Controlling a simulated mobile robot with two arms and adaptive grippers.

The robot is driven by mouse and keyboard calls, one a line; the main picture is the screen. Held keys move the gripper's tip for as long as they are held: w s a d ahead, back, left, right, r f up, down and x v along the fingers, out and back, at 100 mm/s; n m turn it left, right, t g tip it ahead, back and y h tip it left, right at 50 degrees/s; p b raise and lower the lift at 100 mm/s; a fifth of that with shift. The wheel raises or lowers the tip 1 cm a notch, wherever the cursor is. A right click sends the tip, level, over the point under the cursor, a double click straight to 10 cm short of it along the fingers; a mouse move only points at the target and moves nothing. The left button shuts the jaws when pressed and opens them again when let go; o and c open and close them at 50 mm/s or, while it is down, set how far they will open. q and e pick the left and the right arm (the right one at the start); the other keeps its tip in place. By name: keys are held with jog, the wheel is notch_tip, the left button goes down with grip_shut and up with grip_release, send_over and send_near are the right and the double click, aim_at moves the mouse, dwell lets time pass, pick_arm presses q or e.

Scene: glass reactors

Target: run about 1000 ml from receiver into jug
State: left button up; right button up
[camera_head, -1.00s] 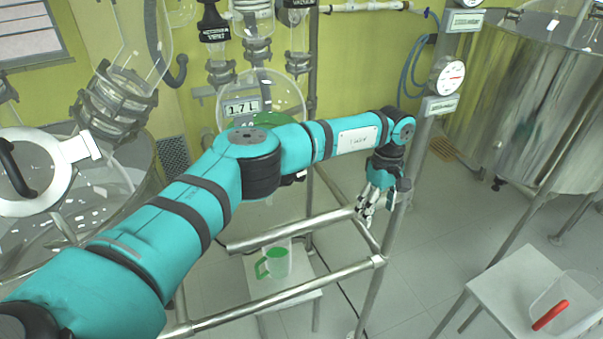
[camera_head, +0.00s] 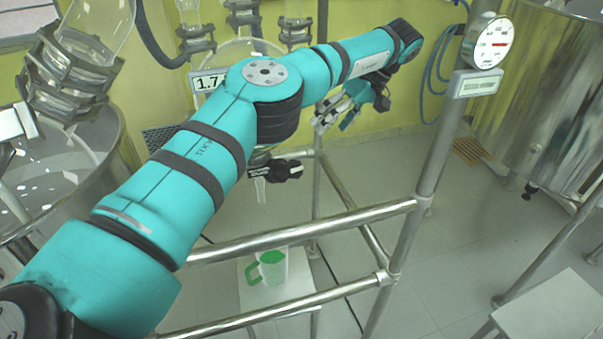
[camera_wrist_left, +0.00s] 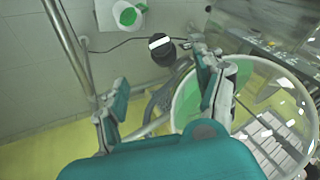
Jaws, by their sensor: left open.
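The glass receiver (camera_head: 240,48) stands behind my left arm, mostly hidden, with a "1.7" level label (camera_head: 208,82). In the left wrist view the receiver (camera_wrist_left: 290,105) is a large round glass at the right, with green showing through it. A valve with a black handle (camera_head: 284,170) and a short outlet below it shows under my arm. The jug (camera_head: 271,268), with green handle and green top, stands upright below; it also shows in the left wrist view (camera_wrist_left: 127,14). My left gripper (camera_head: 343,108) is open and empty, right of the receiver. My right gripper is out of view.
The jug stands on a white stool (camera_head: 250,297) behind steel frame rails (camera_head: 300,235). A steel post with a gauge (camera_head: 487,44) rises to the right of my gripper. A steel tank (camera_head: 540,95) and a white table (camera_head: 555,312) stand at the right.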

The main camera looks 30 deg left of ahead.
aim_at(297, 168)
pick_arm(q)
jog(key=p+x, duration=0.4)
jog(key=x, duration=1.2)
jog(key=shift+f, duration=0.15)
jog(key=shift+s+a+f+p, duration=0.1)
jog(key=shift+a+f+p, duration=0.2)
jog(key=shift+f, duration=0.15)
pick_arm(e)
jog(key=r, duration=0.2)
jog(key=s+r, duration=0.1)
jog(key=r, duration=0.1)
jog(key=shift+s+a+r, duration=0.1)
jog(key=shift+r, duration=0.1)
pick_arm(q)
jog(key=c, duration=1.2)
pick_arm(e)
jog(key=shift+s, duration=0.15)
pick_arm(q)
jog(key=shift+n+p, duration=0.3)
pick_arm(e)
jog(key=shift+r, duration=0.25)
